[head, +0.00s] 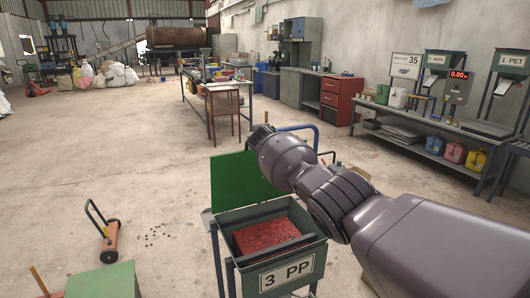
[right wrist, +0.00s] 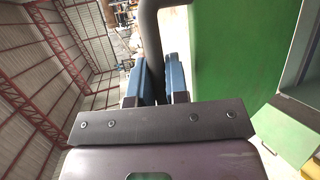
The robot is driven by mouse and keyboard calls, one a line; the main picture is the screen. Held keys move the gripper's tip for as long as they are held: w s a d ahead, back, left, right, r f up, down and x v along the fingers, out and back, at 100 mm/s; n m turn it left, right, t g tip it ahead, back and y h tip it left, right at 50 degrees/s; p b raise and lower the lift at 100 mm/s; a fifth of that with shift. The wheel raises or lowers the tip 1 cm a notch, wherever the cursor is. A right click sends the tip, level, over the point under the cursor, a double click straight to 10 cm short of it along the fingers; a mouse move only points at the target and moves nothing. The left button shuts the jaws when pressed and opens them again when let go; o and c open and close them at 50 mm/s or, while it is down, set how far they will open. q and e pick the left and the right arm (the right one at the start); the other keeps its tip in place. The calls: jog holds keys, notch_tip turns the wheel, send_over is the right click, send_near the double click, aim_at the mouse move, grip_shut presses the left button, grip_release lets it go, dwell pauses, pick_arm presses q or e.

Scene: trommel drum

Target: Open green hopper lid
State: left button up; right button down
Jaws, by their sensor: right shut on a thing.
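The green hopper (head: 305,255) labelled "3 PP" stands at the lower middle of the head view, with red flakes (head: 265,233) showing inside. Its green lid (head: 240,180) is raised, standing up behind the opening and leaning back. The lid's green face also fills the right of the right wrist view (right wrist: 235,50). My right arm reaches over the hopper's right side, hiding part of the lid. In the right wrist view my right gripper (right wrist: 158,82) is shut on a dark grey bar handle (right wrist: 151,35) beside the lid. My left gripper is not in view.
A blue tubular handle (head: 304,127) rises behind my right arm. An orange roller tool (head: 108,245) stands on the floor at left, near another green box (head: 103,282). A bench (head: 425,140) lines the right wall. The left and middle floor is mostly open.

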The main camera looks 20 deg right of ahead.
jog(key=shift+w+a+f+b, duration=0.15)
jog(key=shift+w+f+b, duration=0.05)
jog(key=shift+w+b, duration=0.45)
jog(key=shift+w+r, duration=0.25)
jog(key=shift+w, duration=0.1)
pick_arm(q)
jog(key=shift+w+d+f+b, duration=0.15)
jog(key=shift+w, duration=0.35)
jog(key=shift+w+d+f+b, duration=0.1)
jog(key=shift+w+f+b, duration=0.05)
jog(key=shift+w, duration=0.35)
pick_arm(e)
jog(key=shift+w+r, duration=0.15)
jog(key=shift+r, duration=0.1)
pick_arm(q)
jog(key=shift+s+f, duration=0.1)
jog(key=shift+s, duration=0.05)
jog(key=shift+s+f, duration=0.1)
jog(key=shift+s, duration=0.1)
pick_arm(e)
jog(key=c, duration=1.1)
grip_release()
